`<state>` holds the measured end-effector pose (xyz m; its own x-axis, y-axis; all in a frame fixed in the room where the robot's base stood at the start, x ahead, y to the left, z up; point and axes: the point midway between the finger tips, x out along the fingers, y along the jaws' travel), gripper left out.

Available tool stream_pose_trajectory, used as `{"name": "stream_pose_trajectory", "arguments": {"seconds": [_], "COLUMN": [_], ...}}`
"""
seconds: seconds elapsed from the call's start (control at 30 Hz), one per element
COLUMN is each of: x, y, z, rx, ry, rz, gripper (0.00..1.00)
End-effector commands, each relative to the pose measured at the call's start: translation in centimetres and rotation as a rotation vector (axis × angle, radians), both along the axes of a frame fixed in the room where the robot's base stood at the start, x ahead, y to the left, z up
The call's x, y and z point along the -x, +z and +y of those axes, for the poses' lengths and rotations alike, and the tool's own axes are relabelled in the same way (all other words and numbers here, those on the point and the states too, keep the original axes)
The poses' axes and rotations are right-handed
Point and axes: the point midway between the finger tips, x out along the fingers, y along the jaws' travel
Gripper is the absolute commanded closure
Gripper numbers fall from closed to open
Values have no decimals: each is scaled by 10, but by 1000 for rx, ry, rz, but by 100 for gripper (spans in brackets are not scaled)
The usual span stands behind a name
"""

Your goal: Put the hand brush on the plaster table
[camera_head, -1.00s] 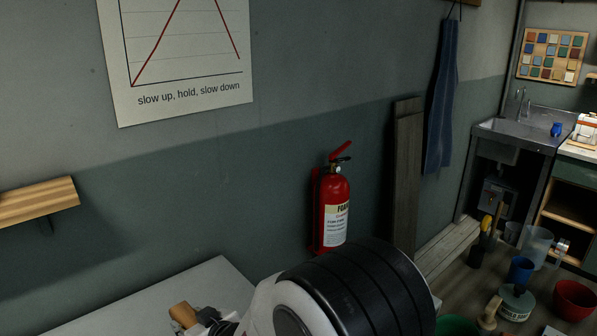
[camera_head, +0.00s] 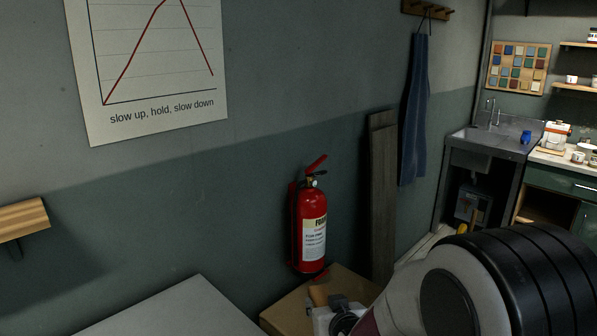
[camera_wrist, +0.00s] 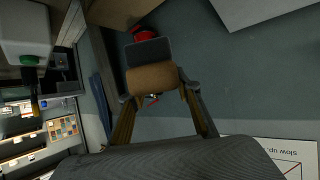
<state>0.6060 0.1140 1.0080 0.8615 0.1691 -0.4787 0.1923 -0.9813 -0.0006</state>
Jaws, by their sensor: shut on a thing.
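The hand brush shows as a tan wooden block (camera_wrist: 152,78) with a dark grey part beyond it in the wrist view. My gripper (camera_wrist: 157,92) has a finger on each side of it and is shut on it. In the head view a tan end of the brush (camera_head: 318,294) shows beside my gripper (camera_head: 337,304), low in the picture; much of both is hidden by my arm. A bare pale grey tabletop (camera_head: 185,312), perhaps the plaster table, is at the lower left. It lies left of my gripper.
A wooden-topped surface (camera_head: 283,316) lies under and around my gripper, its contents hidden. A red fire extinguisher (camera_head: 311,230) hangs on the wall just behind. A board (camera_head: 382,200) leans on the wall, with a blue apron (camera_head: 414,115) beside it. A sink (camera_head: 473,145) is further right.

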Motion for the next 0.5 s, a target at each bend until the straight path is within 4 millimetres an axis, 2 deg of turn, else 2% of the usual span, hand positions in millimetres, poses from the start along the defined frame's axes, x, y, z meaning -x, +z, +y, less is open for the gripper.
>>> {"name": "stream_pose_trajectory", "arguments": {"seconds": [0.03,0.2,0.4,0.5], "x": [-1,-5,-7,-7], "y": [4,16,25,26], "z": [-17,-63,-101,-110], "rx": [0,0,1,0], "ry": [-30,-107,-170,-186], "rz": [-2,-3,-1,0], "gripper": [94,94,94,94]}}
